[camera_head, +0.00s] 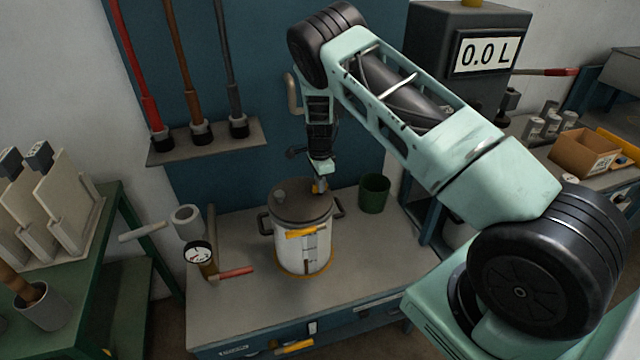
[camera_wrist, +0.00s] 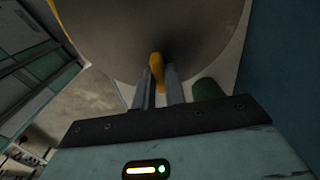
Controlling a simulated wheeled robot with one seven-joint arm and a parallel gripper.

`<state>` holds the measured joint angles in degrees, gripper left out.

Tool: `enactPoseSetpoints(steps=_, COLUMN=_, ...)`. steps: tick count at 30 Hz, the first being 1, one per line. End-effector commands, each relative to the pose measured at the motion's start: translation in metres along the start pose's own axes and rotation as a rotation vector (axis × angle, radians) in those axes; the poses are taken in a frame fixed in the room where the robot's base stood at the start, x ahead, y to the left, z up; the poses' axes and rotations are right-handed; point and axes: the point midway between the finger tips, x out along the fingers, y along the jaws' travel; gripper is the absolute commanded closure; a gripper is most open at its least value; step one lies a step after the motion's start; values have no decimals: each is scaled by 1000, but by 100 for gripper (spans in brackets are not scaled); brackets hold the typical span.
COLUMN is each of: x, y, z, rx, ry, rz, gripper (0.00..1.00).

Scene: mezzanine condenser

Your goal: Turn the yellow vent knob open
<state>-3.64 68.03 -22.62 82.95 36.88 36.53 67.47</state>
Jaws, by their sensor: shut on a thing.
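The yellow vent knob (camera_wrist: 156,66) stands on the dark lid (camera_wrist: 115,35) of a white pot (camera_head: 302,254). In the head view the knob (camera_head: 317,188) shows only as a small bit of yellow at the back right of the lid. My gripper (camera_wrist: 160,82) is shut on the knob, with one grey finger on each side of it. In the head view my gripper (camera_head: 320,180) points down at the lid from above. The fingers hide part of the knob, and its turn angle is hard to tell.
The pot stands on a grey bench (camera_head: 235,310) with a dial gauge (camera_head: 199,254) to its left. A dark green cup (camera_head: 374,193) stands close behind right. A grey box (camera_head: 465,60) with a display reading 0.0 L is at the back.

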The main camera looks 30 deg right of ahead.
Motion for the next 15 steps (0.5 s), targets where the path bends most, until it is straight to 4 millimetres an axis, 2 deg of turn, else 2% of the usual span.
enactPoseSetpoints(steps=8, x=3, y=-1, z=0, rx=-169, ry=-1, rz=-3, gripper=100)
enactPoseSetpoints(steps=15, x=3, y=-1, z=0, rx=-392, ry=0, rz=-3, gripper=100)
